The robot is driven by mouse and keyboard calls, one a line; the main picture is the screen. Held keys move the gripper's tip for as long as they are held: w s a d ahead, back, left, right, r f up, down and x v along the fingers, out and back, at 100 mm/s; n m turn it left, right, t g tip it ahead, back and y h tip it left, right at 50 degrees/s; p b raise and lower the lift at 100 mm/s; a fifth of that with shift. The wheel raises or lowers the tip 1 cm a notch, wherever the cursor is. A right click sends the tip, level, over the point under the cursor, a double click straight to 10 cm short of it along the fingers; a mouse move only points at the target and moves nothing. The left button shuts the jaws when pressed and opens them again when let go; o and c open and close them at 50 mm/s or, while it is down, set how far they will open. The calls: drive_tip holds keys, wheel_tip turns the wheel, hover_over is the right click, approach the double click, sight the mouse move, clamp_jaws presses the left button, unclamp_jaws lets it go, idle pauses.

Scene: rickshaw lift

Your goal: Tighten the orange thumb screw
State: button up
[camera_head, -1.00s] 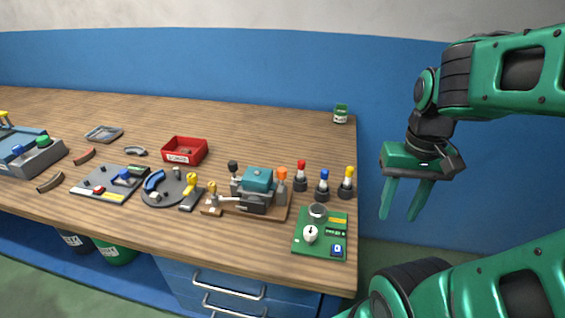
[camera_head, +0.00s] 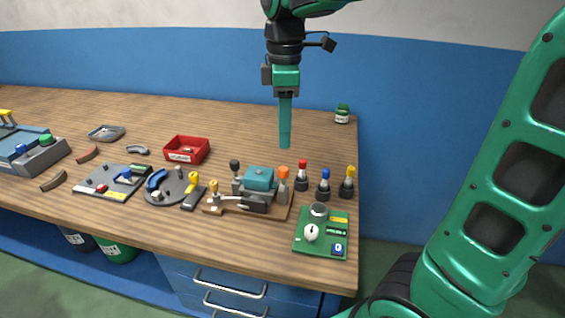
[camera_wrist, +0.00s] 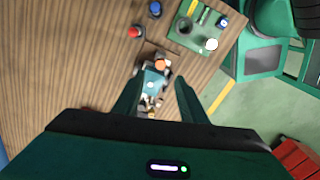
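The orange thumb screw (camera_head: 283,173) stands upright at the right end of a fixture with a teal block (camera_head: 259,178) on a wooden base (camera_head: 277,212). In the wrist view the orange screw (camera_wrist: 160,64) shows between and beyond my fingertips, above the teal block (camera_wrist: 152,82). My gripper (camera_head: 285,147) points down, high above the bench and over the back of the fixture in the head view. In the wrist view its two fingers (camera_wrist: 158,84) are apart with nothing held between them. In the head view the fingers line up edge-on.
Red (camera_head: 302,177), blue (camera_head: 323,186) and yellow-topped (camera_head: 348,184) knobs stand close right of the screw. A green board (camera_head: 336,226) lies in front, by the bench's right edge. A red bin (camera_head: 187,150) is back left. Bench behind the fixture is clear.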

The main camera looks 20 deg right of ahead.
sight(284, 168)
wheel_tip(284, 168, down, 10)
drive_tip(key=shift+d+r, duration=0.1)
idle(0.4)
clamp_jaws()
